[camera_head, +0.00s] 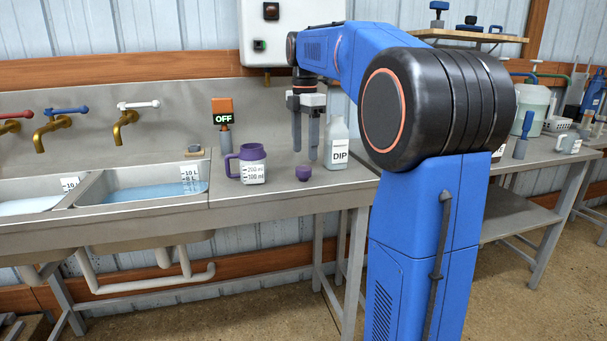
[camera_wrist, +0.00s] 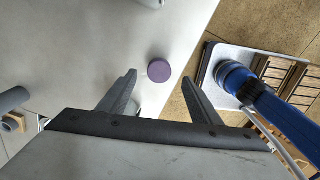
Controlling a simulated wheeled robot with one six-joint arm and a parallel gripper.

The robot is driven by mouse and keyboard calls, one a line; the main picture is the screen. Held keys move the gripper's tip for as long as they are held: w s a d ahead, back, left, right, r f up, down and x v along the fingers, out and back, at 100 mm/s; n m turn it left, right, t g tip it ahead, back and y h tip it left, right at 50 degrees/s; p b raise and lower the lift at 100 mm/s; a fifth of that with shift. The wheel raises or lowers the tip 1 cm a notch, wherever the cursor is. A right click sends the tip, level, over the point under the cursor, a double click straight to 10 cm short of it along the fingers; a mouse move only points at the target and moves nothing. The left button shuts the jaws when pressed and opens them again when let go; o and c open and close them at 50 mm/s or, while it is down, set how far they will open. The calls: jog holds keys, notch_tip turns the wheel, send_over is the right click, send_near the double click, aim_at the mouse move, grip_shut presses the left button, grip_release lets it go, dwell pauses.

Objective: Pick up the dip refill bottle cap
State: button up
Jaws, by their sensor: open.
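The small round purple cap (camera_head: 304,173) sits on the metal counter, in front of the white bottle marked DIP (camera_head: 338,160). In the wrist view the cap (camera_wrist: 159,71) shows from above as a purple disc just beyond the fingertips, roughly midway between them. My gripper (camera_head: 305,152) points down over the counter, behind and above the cap in the head view, left of the DIP bottle. In the wrist view the two fingers (camera_wrist: 160,79) are spread apart with nothing held between them. The cap is fully visible and not touched.
A purple measuring jug (camera_head: 252,165) stands left of the cap. Further left are an OFF device (camera_head: 222,112) and a sink with water (camera_head: 150,192). The counter's right edge lies close past the bottle. The counter in front of the jug is clear.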

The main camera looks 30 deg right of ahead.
aim_at(304, 168)
jog(key=shift+f, duration=2.7)
jog(key=c, duration=1.1)
